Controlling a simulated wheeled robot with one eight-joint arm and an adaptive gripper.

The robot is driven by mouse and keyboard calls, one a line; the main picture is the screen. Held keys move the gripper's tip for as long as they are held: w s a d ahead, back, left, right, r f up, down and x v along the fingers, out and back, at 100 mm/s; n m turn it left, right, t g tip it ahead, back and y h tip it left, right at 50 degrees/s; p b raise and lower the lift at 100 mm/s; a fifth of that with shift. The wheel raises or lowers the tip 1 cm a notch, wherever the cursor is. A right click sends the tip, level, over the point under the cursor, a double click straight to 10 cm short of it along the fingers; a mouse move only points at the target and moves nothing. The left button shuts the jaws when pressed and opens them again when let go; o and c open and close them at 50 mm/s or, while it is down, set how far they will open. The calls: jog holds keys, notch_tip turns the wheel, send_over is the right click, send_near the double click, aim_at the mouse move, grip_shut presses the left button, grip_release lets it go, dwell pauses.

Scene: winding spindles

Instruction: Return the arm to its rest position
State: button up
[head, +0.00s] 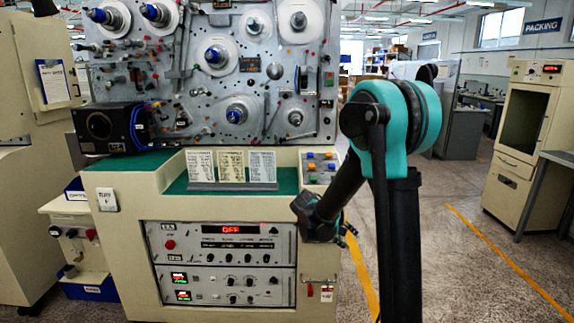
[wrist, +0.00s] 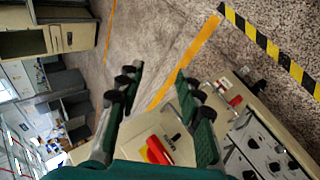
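My arm (head: 385,115) stands at the right of the winding machine in the head view, with a teal joint at the top and dark links. Its forearm slopes down and left to my gripper (head: 340,232), which is in front of the machine's right edge, below the button box. In the wrist view my gripper (wrist: 157,78) has two green fingers with dark tips set well apart. Nothing is held. In the head view the fingers are small and dark.
The winding machine (head: 130,210) has spindles above and a control panel (head: 225,245) below. A red and yellow switch (wrist: 157,150) shows near the finger bases in the wrist view. A cream cabinet (head: 525,140) stands at right; floor between is clear.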

jog(key=s+a+f+m+y, duration=0.1)
jog(key=s+y, duration=0.3)
jog(key=s, duration=0.8)
jog(key=s+a+f+m+y, duration=0.1)
jog(key=s+f+m+y, duration=0.1)
jog(key=s, duration=1)
jog(key=shift+s+a+f+m+t+y, duration=0.25)
jog(key=shift+f+m+y, duration=0.2)
jog(key=shift+y, duration=0.65)
